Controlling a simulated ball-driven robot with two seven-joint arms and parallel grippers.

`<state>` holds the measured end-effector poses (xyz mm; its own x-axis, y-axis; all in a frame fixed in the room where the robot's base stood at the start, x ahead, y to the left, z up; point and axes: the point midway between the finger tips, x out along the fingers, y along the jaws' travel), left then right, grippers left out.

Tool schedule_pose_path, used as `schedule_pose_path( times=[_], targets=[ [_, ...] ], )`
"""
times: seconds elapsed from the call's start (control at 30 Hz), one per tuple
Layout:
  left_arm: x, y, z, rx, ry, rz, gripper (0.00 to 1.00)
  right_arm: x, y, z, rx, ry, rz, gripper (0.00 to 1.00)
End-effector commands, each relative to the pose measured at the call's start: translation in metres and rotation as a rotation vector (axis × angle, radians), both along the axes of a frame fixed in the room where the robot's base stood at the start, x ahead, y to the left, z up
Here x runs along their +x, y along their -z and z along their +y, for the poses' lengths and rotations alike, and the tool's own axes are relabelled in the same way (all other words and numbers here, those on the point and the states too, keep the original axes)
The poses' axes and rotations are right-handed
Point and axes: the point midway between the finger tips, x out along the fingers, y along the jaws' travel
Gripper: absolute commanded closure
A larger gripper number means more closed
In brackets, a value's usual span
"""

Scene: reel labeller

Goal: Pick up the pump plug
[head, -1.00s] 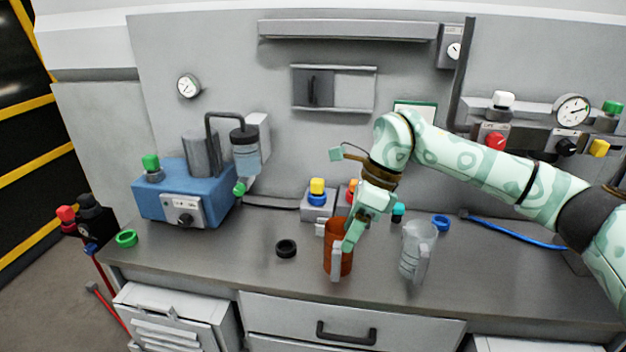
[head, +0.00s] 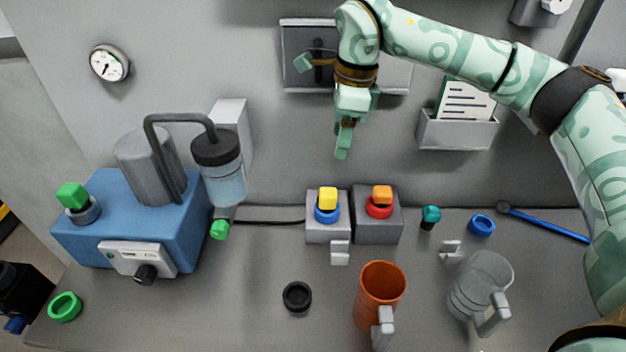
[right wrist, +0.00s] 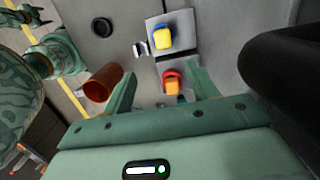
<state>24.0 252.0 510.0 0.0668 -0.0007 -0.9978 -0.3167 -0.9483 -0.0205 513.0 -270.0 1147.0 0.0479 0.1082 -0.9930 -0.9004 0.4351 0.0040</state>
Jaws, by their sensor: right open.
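No label marks the pump plug. The blue pump box (head: 130,225) at the left has a green square-topped plug (head: 72,196) seated in a grey ring on its top. A yellow plug (head: 327,198) sits in a blue ring and an orange plug (head: 382,194) in a red ring, each on a grey block. My right gripper (head: 343,145) is raised in front of the back wall, above these blocks and well right of the pump. In the right wrist view it (right wrist: 163,80) is open and empty, with the orange plug (right wrist: 172,87) visible beyond the fingers.
An orange mug (head: 380,290) and a clear mug (head: 478,285) stand at the front. A black ring (head: 297,296), green ring (head: 65,307), blue ring (head: 481,225) and teal plug (head: 431,214) are on the bench. A bottle (head: 219,172) hangs beside the pump.

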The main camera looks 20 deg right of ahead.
Motion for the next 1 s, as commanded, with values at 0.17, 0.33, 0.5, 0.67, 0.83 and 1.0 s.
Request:
schedule_pose_path(
  times=[0.17,0.33,0.5,0.67,0.83,1.0],
  targets=[
    [-0.016,0.005,0.001,0.001,0.000,0.026,0.43,0.001,0.021,0.002,-0.001,-0.002,0.003,0.42],
    [-0.026,0.016,0.001,0.003,0.001,0.042,0.43,0.002,0.066,0.007,0.001,-0.003,0.006,0.42],
    [-0.026,0.022,0.001,0.002,0.002,0.045,0.43,0.005,0.099,0.010,0.001,0.000,0.004,0.42],
    [-0.020,0.024,0.001,0.001,0.002,0.034,0.43,0.006,0.111,0.012,0.000,0.000,0.000,0.42],
    [-0.019,0.029,0.000,0.000,0.002,0.035,0.43,0.008,0.126,0.013,0.001,0.001,0.003,0.42],
    [-0.022,0.037,0.000,0.000,0.002,0.041,0.43,0.010,0.155,0.014,0.000,0.000,0.004,0.42]
  ],
)
